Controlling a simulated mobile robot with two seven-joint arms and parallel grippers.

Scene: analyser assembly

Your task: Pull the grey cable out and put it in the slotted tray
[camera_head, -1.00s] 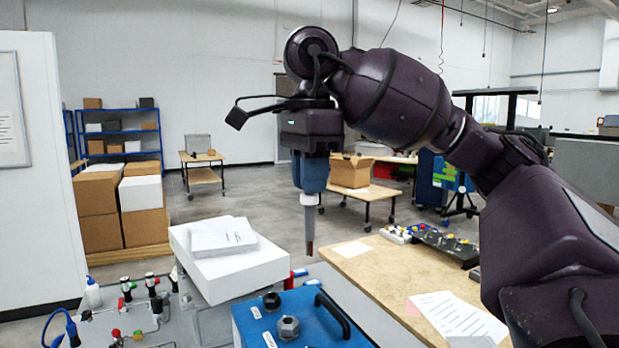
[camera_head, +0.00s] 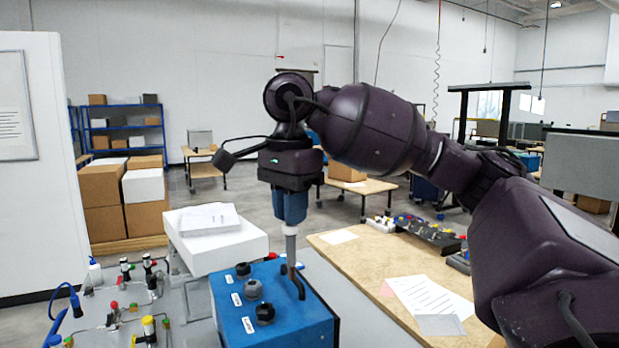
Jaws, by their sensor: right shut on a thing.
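My right gripper (camera_head: 291,262) points straight down over the far right part of a blue box (camera_head: 288,325). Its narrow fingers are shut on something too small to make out. Their dark tips overlap the far end of the black handle (camera_head: 297,286) on the box top; I cannot tell whether they touch it. Three round fittings stand on the box: a dark one (camera_head: 243,269), a greyer one (camera_head: 253,289) and a black one (camera_head: 265,312). I cannot make out the grey cable or the slotted tray for certain. My left gripper is not in view.
A white box (camera_head: 235,250) with papers (camera_head: 208,219) stands behind the blue box. Fittings and a blue hose (camera_head: 62,297) are on the grey bench at left. A wooden table (camera_head: 365,262) with papers (camera_head: 430,298) lies to the right, partly behind my right arm.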

